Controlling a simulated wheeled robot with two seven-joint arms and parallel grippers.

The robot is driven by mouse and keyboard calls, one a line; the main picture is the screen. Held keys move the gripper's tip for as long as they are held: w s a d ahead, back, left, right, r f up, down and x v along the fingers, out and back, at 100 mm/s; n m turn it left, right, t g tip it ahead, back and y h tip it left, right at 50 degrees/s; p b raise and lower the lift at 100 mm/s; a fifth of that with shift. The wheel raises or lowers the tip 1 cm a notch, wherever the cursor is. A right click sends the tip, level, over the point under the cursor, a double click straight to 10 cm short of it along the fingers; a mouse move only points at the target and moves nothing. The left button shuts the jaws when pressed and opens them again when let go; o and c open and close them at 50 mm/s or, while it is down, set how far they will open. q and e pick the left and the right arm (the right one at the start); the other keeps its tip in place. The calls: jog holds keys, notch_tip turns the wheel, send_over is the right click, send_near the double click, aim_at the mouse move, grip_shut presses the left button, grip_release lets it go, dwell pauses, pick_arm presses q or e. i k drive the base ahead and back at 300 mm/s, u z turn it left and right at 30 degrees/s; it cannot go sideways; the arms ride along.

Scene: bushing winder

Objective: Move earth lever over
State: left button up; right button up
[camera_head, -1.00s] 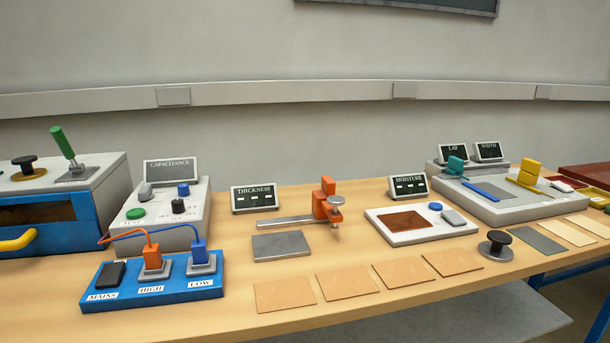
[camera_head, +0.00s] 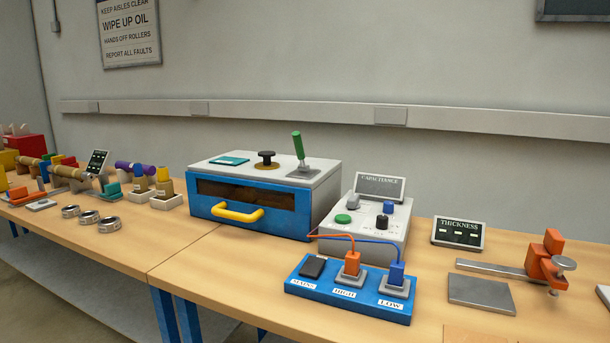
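A lever with a green handle (camera_head: 298,146) stands on a grey base plate (camera_head: 305,172) at the back right of the top of a blue and white box (camera_head: 330,186). The handle is close to upright and leans slightly to the left at its top. I cannot read any label that names it as the earth lever. Neither of my grippers is in view.
The box front has a yellow handle (camera_head: 238,214). A black knob (camera_head: 266,158) and a teal piece (camera_head: 229,161) are on its top. To the right are the capacitance unit (camera_head: 378,222) and a blue terminal block (camera_head: 350,298) with orange and blue leads.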

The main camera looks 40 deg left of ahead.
aim_at(296, 135)
jog(key=u, duration=0.25)
jog(key=k, duration=0.3)
jog(key=u, duration=1.4)
